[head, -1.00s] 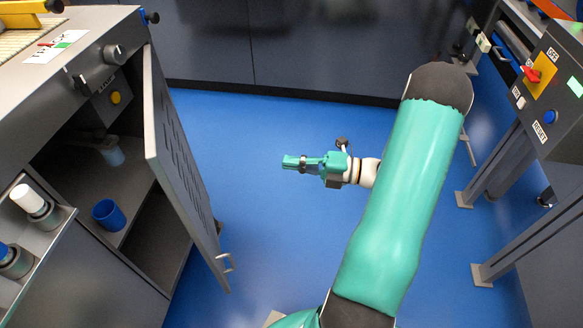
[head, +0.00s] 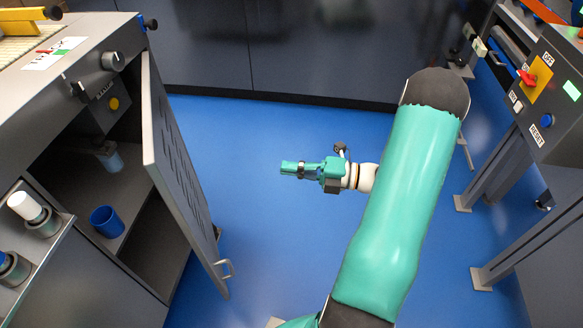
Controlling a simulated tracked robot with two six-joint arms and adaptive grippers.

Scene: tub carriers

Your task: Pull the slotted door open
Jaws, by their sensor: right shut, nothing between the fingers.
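The slotted door (head: 180,175) is a grey panel with rows of dark slots. It stands swung well out from the cabinet at the left, so the inside shows. Its small metal handle (head: 225,268) is near the door's lower free edge. My right gripper (head: 284,168), teal, is shut and empty. It is over the blue floor, to the right of the door and well apart from it and its handle. My left gripper is not in view.
Inside the cabinet are a blue cup (head: 107,221) and a pale blue cup (head: 112,158). A control panel (head: 545,90) with a red switch stands at the right. Dark cabinets (head: 290,50) line the back. The blue floor (head: 265,235) between is clear.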

